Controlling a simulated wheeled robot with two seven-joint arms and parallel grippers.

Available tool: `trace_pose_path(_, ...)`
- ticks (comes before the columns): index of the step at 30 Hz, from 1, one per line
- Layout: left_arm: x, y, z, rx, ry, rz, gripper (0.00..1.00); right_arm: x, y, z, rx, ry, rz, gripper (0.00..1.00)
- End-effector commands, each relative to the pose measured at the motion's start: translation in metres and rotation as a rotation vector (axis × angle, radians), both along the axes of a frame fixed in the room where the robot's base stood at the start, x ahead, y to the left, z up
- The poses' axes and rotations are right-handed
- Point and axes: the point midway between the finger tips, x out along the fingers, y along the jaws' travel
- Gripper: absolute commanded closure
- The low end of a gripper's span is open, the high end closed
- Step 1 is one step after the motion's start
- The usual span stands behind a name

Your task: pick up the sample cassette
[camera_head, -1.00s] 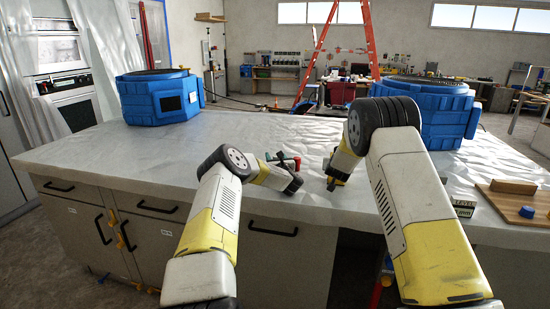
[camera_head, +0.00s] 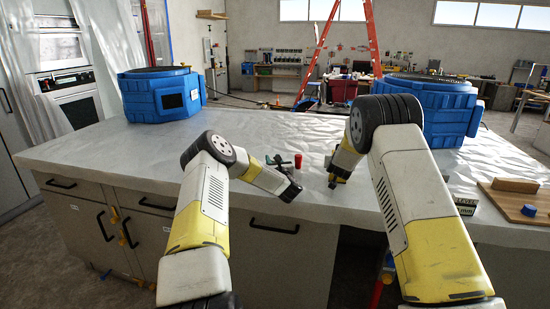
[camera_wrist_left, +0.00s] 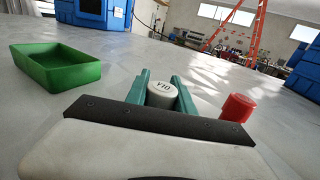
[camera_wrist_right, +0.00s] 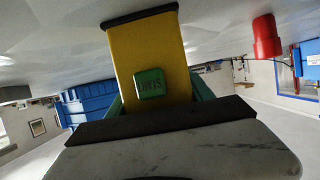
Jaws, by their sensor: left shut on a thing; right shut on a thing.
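My left gripper (camera_wrist_left: 160,78) has its two teal fingers shut around a grey-white capped cylinder (camera_wrist_left: 162,96), marked something like "V10". I cannot tell if this is the sample cassette. In the head view that hand is low over the table's front part, its fingers (camera_head: 279,160) small and dark. My right gripper (camera_wrist_right: 158,98) is shut on a yellow block-like device (camera_wrist_right: 147,45) with black edging and a green button (camera_wrist_right: 150,84). Nothing else looks clearly like a cassette.
A red cylinder (camera_head: 298,160) stands close right of the left fingers. A shallow green tray (camera_wrist_left: 58,65) lies to their left. Blue containers stand at the back left (camera_head: 160,96) and back right (camera_head: 425,110). A wooden board (camera_head: 515,203) lies right.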

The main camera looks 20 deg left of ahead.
Motion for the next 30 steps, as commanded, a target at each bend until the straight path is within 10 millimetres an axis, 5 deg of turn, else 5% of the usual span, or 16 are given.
trace_pose_path(30, -0.123, -0.002, -0.001, -0.001, 0.003, -0.001, 1.00, 0.000, 0.000, 0.001, 0.000, -0.001, 0.000, 0.87)
